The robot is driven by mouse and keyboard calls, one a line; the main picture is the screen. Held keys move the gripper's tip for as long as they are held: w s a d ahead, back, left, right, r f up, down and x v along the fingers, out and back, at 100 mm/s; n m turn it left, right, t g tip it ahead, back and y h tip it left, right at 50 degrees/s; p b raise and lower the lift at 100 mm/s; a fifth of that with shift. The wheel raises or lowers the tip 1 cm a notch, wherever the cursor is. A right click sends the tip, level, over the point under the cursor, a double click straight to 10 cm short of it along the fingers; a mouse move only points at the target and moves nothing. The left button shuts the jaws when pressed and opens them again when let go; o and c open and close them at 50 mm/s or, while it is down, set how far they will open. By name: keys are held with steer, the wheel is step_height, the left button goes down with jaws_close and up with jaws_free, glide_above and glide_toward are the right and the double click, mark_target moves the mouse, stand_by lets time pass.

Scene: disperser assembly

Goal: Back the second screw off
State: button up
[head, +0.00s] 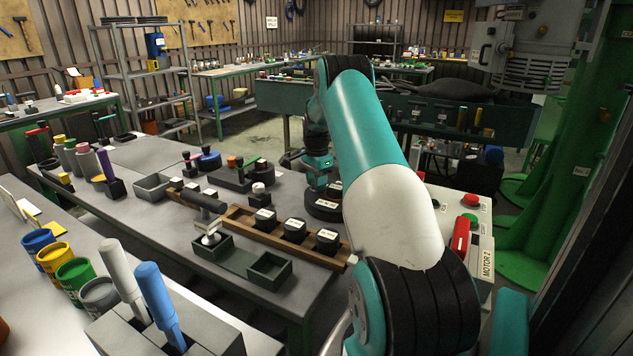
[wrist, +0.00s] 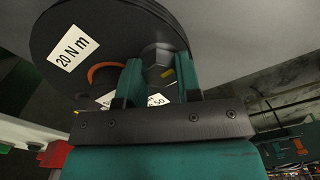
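In the wrist view, the two teal fingers of my gripper (wrist: 160,83) stand on either side of a grey hexagonal screw head (wrist: 155,56). The head fills the space between them, and a small yellow mark shows near the right finger. The screw sits beside a dark round disc (wrist: 97,22) with a "20 N m" label. In the head view, my gripper (head: 319,178) points down over a dark round base (head: 324,207) at the right side of the grey bench; the screw itself is hidden there.
Left of my gripper, a wooden rack (head: 238,219) holds several black labelled blocks. A dark green two-part tray (head: 222,256) lies in front of it. A red-topped motor box (head: 461,236) stands to the right, close to my arm.

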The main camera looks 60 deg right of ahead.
steer(key=shift+n, duration=0.4)
steer(key=n+p, duration=0.1)
steer(key=n, duration=0.1)
steer(key=shift+n, duration=0.4)
steer(key=n, duration=0.3)
steer(key=shift+n, duration=0.4)
steer(key=n, duration=0.3)
steer(key=shift+p, duration=0.35)
steer(key=shift+w+n, duration=0.1)
steer(key=shift+n, duration=2)
steer(key=shift+r, duration=0.1)
steer(key=o, duration=0.6)
steer(key=shift+o, duration=0.2)
